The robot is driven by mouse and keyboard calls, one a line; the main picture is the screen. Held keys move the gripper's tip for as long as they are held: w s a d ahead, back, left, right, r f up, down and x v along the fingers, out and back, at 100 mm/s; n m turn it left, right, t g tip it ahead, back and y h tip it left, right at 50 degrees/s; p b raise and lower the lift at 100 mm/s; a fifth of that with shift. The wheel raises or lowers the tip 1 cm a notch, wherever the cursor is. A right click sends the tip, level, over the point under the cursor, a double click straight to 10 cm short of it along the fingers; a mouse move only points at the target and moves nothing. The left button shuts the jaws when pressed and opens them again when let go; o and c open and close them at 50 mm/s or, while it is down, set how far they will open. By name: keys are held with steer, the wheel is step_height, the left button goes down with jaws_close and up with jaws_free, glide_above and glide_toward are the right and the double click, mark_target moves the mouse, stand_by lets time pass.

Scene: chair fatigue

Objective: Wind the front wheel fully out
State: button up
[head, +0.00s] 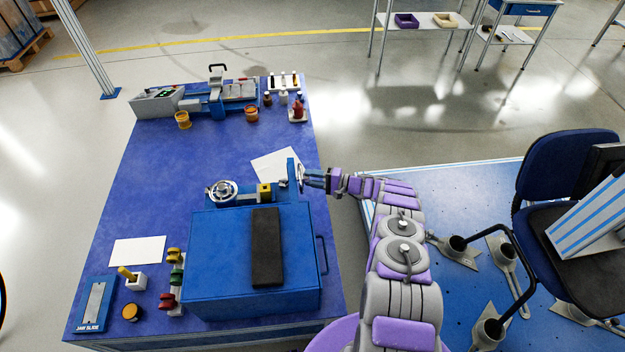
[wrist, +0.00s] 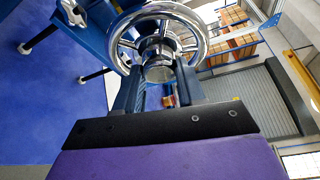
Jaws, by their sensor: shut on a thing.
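A chrome handwheel (wrist: 205,40) with spokes and a central hub fills the top of the wrist view. My gripper (wrist: 158,88) has its two dark fingers on either side of the hub and is shut on it. In the head view my gripper (head: 307,178) reaches in from the right to this wheel at the upright blue plate (head: 291,171), and its fingers partly hide the wheel. A second chrome handwheel (head: 221,190) lies at the left end of the same blue fixture, apart from my gripper. No label shows which one is the front wheel.
A blue box (head: 220,260) with a black pad (head: 266,245) stands just in front of the fixture. Paper sheets (head: 137,251), small coloured parts and a jaw slide board (head: 96,304) lie on the blue table (head: 160,190). An office chair (head: 565,165) stands at the right.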

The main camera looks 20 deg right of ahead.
steer(key=shift+s+f+n, duration=0.1)
steer(key=shift+f+n, duration=0.05)
steer(key=shift+n, duration=0.15)
steer(key=o, duration=1.1)
steer(key=shift+c, duration=0.2)
